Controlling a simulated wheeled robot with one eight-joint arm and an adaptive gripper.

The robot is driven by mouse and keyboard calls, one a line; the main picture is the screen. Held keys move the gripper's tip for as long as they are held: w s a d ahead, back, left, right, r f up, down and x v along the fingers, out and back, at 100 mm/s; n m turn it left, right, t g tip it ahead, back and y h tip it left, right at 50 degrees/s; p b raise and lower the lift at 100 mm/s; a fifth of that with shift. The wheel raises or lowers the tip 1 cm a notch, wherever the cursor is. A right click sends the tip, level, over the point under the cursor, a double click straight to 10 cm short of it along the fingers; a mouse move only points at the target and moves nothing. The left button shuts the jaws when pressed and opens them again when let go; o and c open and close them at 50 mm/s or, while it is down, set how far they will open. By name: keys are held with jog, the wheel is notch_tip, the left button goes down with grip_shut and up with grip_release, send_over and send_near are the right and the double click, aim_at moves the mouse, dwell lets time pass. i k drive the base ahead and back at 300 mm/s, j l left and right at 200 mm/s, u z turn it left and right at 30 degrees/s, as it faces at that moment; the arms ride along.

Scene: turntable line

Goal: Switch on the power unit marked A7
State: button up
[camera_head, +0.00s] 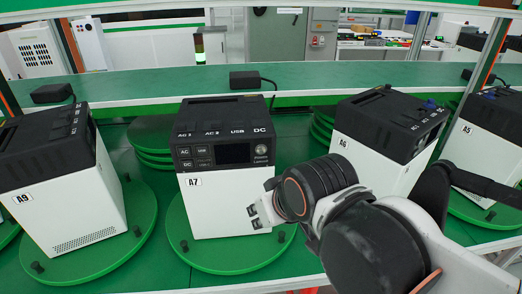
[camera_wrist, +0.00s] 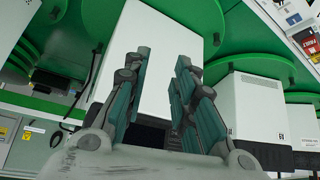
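The power unit marked A7 (camera_head: 215,212) stands upright on a round green turntable (camera_head: 185,252) in the middle of the head view. Its black front panel has AC, USB and DC buttons (camera_head: 185,152) at left, a dark screen (camera_head: 232,153) and a round silver button (camera_head: 261,149) labelled Power at right. My gripper (camera_head: 256,211) is in front of the unit's lower right side, below that button. In the wrist view my gripper (camera_wrist: 162,62) has its two fingers apart with nothing between them. A white unit body (camera_wrist: 158,32) shows behind them, upside down; the Power button is not visible there.
Unit A9 (camera_head: 75,205) stands at left, A6 (camera_head: 350,155) at right behind my arm, and A5 (camera_head: 470,150) at far right. A green shelf (camera_head: 330,68) with a black adapter (camera_head: 247,79) runs behind. Small black pegs stand on the turntables.

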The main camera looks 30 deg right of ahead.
aim_at(260, 149)
jog(key=k+u, duration=0.25)
jog(key=k, duration=0.2)
jog(key=k+j+u, duration=0.25)
jog(key=k, duration=0.2)
jog(key=u, duration=0.1)
jog(key=l+z, duration=0.1)
